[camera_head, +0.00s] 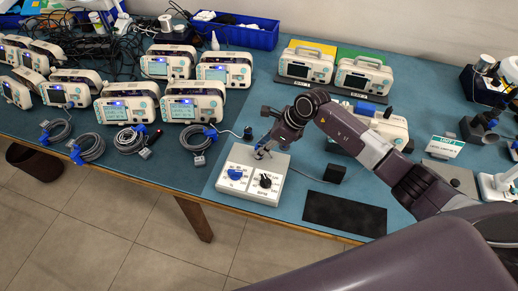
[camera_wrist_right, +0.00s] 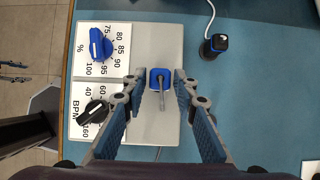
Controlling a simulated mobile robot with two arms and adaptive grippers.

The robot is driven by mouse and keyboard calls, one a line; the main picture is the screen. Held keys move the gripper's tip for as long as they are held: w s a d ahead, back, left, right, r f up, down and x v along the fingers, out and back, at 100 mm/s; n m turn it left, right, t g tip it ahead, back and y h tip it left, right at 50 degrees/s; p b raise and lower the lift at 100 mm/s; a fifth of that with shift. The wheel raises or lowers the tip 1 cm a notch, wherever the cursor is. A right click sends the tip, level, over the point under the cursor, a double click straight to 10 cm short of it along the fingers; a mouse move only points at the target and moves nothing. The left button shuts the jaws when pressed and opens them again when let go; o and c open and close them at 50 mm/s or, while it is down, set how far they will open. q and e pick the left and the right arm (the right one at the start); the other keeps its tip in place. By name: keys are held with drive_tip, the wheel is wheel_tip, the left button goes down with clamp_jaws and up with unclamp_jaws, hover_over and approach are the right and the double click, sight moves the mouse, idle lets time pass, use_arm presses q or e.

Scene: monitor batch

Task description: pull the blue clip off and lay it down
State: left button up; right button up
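A small blue piece (camera_wrist_right: 160,73), which looks like the blue clip, sits on the pale control box (camera_wrist_right: 172,40) with a grey rod standing over it. The box (camera_head: 243,158) also shows in the head view, where my gripper hides most of the piece. My right gripper (camera_wrist_right: 159,82) is open over the box. Its fingertips are on either side of the blue piece with a visible gap on each side. The right gripper (camera_head: 264,148) also shows in the head view, low over the back of the box. My left gripper is in neither view.
The box carries a blue knob (camera_head: 235,173) and a black knob (camera_head: 265,181). A black-and-blue piece on a white cable (camera_wrist_right: 214,46) lies beside it. Monitors with coiled cables (camera_head: 92,148) crowd the left. A bare dark mat (camera_head: 345,214) lies right of the box.

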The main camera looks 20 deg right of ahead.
clamp_jaws()
drive_tip(key=shift+r, duration=0.1)
drive_tip(key=shift+r+p, duration=1.9)
drive_tip(key=shift+r, duration=1.3)
